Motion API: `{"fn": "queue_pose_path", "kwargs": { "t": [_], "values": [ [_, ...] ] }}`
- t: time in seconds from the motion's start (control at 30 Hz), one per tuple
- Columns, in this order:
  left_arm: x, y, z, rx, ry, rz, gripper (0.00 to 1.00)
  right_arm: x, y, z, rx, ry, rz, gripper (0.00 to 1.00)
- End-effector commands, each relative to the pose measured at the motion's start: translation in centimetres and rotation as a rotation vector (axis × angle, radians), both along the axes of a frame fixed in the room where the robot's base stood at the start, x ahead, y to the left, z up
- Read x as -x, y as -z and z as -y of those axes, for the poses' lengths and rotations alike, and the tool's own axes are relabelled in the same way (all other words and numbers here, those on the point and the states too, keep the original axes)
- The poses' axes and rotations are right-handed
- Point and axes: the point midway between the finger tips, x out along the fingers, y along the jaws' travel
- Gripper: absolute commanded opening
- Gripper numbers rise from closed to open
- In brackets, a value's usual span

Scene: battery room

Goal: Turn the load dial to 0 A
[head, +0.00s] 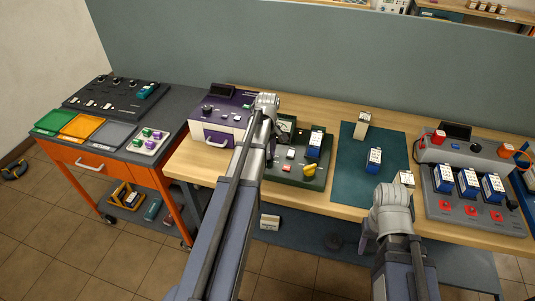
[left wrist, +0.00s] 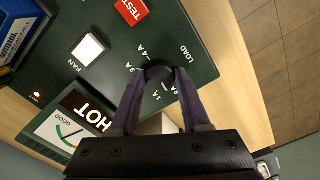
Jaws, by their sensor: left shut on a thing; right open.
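The load dial (left wrist: 158,67) is a round black knob on a dark green tester panel (left wrist: 205,68), with LOAD and several ampere marks printed around it. My left gripper (left wrist: 160,76) is shut on the dial, one finger on each side. A short white mark shows near the 1 A side, but I cannot tell the exact setting. The 0 A label is partly covered by a finger. In the head view the green tester (head: 314,183) stands on the wooden bench, and my left arm hides the dial. My right gripper (head: 368,228) is open at the bench's front edge, apart from the tester.
A purple-and-white box (head: 219,125) stands left; a green mat (head: 350,185) lies right.

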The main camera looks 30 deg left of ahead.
Motion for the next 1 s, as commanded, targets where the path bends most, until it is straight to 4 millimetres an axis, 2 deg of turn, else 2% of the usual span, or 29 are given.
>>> {"fn": "queue_pose_path", "kwargs": {
  "t": [0.4,0.9,0.93,1.0],
  "values": [
    [0.02,0.01,0.00,0.000,-0.150,0.000,0.00,0.00,0.01,0.00,0.000,0.000,0.000,0.50],
    [0.02,0.01,-0.01,0.000,-0.166,0.000,0.00,0.00,0.01,0.00,0.000,0.000,0.000,0.50],
    [0.02,0.01,-0.01,0.000,-0.166,0.000,0.48,0.00,0.01,0.00,0.000,0.000,0.000,0.50],
    [0.02,0.01,-0.01,0.000,-0.166,0.000,0.56,0.00,0.01,0.00,0.000,0.000,0.000,0.50]
  ]
}}
